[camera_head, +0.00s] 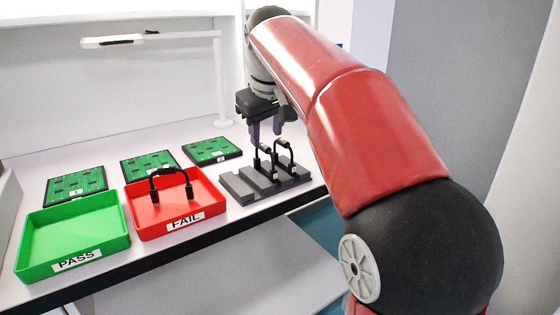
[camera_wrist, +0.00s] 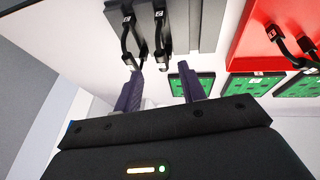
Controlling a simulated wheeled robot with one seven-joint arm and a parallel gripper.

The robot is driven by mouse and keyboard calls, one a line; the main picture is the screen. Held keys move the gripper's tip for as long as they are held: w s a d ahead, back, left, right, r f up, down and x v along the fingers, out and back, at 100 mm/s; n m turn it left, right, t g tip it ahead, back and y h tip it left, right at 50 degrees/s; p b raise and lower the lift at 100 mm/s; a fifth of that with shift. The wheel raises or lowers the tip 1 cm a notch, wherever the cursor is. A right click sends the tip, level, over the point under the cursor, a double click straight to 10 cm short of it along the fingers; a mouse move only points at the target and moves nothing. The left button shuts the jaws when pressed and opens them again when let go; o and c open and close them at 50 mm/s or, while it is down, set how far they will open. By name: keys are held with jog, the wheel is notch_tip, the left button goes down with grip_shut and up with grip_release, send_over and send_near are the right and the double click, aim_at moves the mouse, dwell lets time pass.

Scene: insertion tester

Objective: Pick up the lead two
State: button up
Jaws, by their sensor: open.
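Two black leads stand looped in the grey slotted rack: a left one (camera_head: 258,162) and a right one (camera_head: 291,158). They also show in the wrist view, one at the left (camera_wrist: 126,38) and one beside it (camera_wrist: 158,40). A third black lead (camera_head: 157,180) lies in the red tray. White tags on the plugs are too small to read, so I cannot tell which is lead two. My gripper (camera_head: 266,132) is open and empty, its purple fingers pointing down just behind the rack leads. In the wrist view, the fingers (camera_wrist: 161,76) are apart, near the leads' ends.
The grey rack (camera_head: 238,186) sits near the table's front edge. The red FAIL tray (camera_head: 185,223) and green PASS tray (camera_head: 78,262) stand left of it. Several green circuit boards (camera_head: 212,149) lie behind. A white lamp (camera_head: 219,75) rises at the back.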

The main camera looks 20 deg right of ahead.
aim_at(265, 146)
jog(key=b+x, duration=0.1)
jog(key=x, duration=0.6)
jog(key=shift+a+f, duration=0.1)
jog(key=shift+f, duration=0.3)
jog(key=shift+c, duration=0.3)
grip_shut()
